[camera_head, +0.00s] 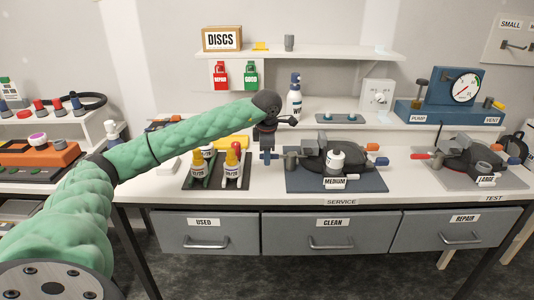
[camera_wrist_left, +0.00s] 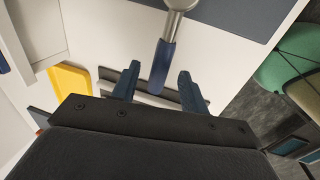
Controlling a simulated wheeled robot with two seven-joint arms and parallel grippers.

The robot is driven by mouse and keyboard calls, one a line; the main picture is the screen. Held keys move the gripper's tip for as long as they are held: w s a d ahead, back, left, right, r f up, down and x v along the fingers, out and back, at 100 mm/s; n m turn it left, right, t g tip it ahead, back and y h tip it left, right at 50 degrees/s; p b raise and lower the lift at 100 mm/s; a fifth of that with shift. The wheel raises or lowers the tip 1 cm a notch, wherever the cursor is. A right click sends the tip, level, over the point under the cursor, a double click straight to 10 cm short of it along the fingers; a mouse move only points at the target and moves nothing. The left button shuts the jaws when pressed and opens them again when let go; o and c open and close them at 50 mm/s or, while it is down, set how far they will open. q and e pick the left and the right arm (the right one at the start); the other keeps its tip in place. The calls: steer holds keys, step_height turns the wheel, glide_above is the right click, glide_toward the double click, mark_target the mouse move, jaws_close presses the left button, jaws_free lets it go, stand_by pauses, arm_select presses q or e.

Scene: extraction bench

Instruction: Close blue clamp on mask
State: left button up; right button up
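The dark mask (camera_head: 346,153) sits on the blue mat (camera_head: 300,180) at the MEDIUM station. In the left wrist view the blue clamp handle (camera_wrist_left: 163,66), with a grey metal end, points down between my left gripper's fingers. My left gripper (camera_head: 268,157) hangs at the left edge of that mat, beside the grey clamp fitting (camera_head: 291,161). In the wrist view the left gripper (camera_wrist_left: 157,88) is open, one finger on each side of the handle, with gaps showing. In the head view the gripper mostly hides the handle. My right gripper is not in view.
A yellow piece (camera_wrist_left: 70,80) lies nearby. The LARGE station (camera_head: 470,160) is farther right.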

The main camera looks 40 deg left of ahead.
arm_select(q)
step_height(320, 180, up, 8)
steer(key=s+b, duration=0.1)
steer(key=shift+s+d+f+b, duration=0.2)
steer(key=shift+d+b, duration=0.1)
steer(key=shift+d, duration=0.15)
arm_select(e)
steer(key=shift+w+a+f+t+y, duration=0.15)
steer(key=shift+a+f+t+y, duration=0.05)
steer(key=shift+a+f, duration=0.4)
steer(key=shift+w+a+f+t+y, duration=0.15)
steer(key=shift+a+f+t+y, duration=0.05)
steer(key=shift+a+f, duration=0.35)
arm_select(q)
steer(key=shift+w, duration=0.15)
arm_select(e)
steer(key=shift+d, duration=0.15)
